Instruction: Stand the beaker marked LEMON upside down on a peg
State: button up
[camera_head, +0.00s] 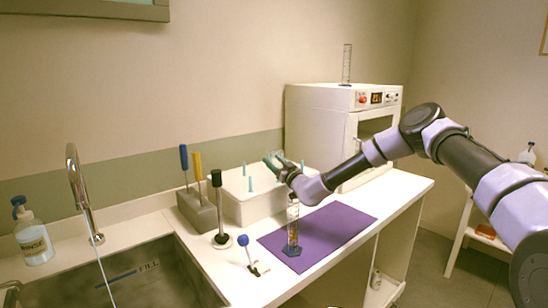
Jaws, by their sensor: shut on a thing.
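My gripper (279,165) is at the end of the arm, over the right front part of a white tray (235,212) with upright teal pegs (250,184). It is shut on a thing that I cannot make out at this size. No LEMON marking can be read in this view. A clear graduated cylinder (293,222) with amber contents and a blue base stands upright on a purple mat (340,222), just below my wrist. Its top is close to my wrist or partly hidden by it.
A sink (150,275) with a running tap (76,180) and a soap bottle (33,240) are at left. A grey block (197,210) holds blue and yellow handled tools. A white oven (320,125) is behind.

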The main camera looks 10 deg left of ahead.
aim_at(274, 179)
jog(key=shift+f, duration=1.9)
jog(key=o, duration=1.4)
jog(key=shift+s+f, duration=0.1)
jog(key=shift+f, duration=0.05)
jog(key=shift+o, duration=0.2)
jog(key=v, duration=1)
jog(key=shift+s+d, duration=0.2)
jog(key=shift+d, duration=0.1)
